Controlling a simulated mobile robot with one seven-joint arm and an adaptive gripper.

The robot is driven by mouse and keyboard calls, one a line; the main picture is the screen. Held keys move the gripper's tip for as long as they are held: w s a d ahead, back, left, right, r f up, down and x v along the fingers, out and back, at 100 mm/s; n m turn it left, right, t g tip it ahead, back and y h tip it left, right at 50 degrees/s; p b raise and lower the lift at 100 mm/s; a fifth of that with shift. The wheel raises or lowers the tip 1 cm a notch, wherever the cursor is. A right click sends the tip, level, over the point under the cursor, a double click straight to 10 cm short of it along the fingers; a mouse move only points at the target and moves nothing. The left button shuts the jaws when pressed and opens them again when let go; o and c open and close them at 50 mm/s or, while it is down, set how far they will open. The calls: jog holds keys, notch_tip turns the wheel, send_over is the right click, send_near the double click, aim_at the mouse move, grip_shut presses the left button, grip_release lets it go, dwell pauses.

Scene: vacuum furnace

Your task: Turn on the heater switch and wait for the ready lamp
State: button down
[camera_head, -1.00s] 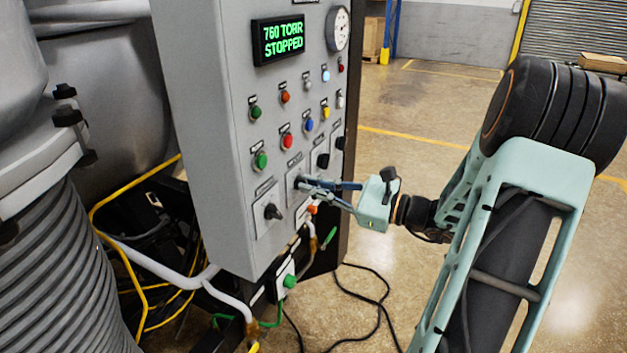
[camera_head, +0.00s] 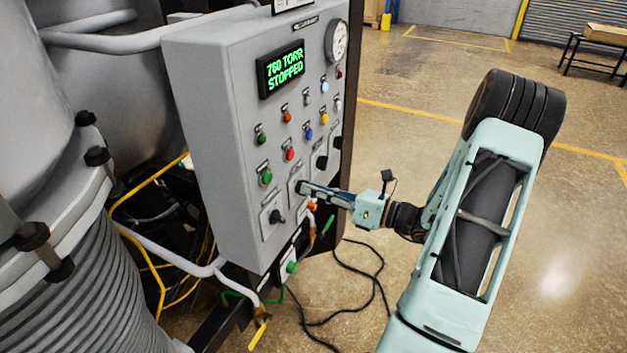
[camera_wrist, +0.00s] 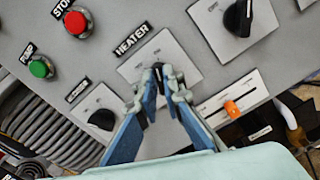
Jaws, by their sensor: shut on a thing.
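The heater switch is a small dark knob (camera_wrist: 157,66) on a light square plate (camera_wrist: 181,58) beneath a black HEATER label (camera_wrist: 132,39) in the wrist view. My gripper (camera_wrist: 160,77) is shut on this knob, one fingertip on each side. The fingertips hide much of the knob, so its exact setting is hard to read. In the head view my gripper (camera_head: 303,188) reaches the panel from the right. A light-blue lamp (camera_head: 325,87) looks bright on the panel; I cannot read which lamp is the ready lamp.
The green display (camera_head: 285,68) reads 760 TORR STOPPED. Other black knobs (camera_wrist: 102,119) (camera_wrist: 238,17) flank the heater plate. An orange-handled slider (camera_wrist: 232,109) sits close at right. A black cable (camera_head: 345,290) lies on the floor. Open floor lies right of the panel.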

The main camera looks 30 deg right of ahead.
jog(key=shift+m+p, duration=0.4)
jog(key=shift+m, duration=0.2)
jog(key=c, duration=2.1)
grip_release()
jog(key=v, duration=1.2)
